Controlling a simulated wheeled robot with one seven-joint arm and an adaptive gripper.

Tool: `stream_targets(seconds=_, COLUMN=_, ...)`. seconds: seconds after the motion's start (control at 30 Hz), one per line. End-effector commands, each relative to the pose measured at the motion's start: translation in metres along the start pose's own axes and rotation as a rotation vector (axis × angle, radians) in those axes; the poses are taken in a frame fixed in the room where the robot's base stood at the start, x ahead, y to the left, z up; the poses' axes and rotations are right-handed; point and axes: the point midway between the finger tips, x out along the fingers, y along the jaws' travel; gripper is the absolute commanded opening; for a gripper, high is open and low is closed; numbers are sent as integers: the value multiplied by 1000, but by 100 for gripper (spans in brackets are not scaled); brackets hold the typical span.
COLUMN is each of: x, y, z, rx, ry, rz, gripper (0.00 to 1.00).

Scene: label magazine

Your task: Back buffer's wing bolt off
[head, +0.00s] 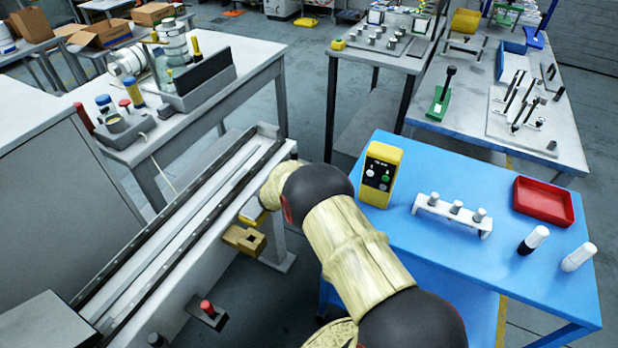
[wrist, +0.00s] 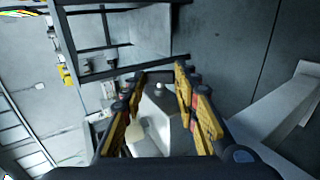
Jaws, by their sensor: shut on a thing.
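My gripper (wrist: 159,84) shows in the wrist view as two fingers with worn yellow pads, one on each side of a pale grey part (wrist: 156,107). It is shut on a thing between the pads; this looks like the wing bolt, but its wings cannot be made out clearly. In the head view my arm reaches down to the far right end of the long rail (head: 190,225). A yellow piece beside the rail there seems to be part of my gripper (head: 252,214). My arm hides the grip and most of the back buffer in that view.
A brown block (head: 243,240) and a red-knobbed part (head: 207,309) stick out from the rail's near side. The blue table (head: 440,255) at right carries a yellow button box (head: 380,175), a white rack (head: 452,215) and a red tray (head: 543,201). A grey bench (head: 225,95) stands behind the rail.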

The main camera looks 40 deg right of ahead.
Motion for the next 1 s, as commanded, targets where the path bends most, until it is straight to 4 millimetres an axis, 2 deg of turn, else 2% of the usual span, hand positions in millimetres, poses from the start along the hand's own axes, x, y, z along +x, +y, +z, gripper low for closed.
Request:
stream_targets(seconds=0.07, x=0, y=-5, z=1, rx=-4, ry=-2, rz=45, gripper=5)
stream_targets(seconds=0.4, x=1, y=-8, z=2, rx=-1, ry=-3, rz=170, gripper=5)
stream_targets(seconds=0.93, x=1, y=-7, z=2, rx=-1, ry=-5, rz=190, gripper=5)
stream_targets(seconds=0.97, x=1, y=-7, z=2, rx=-1, ry=-5, rz=189, gripper=32)
stream_targets(seconds=1.0, x=1, y=-7, z=2, rx=-1, ry=-5, rz=189, gripper=34)
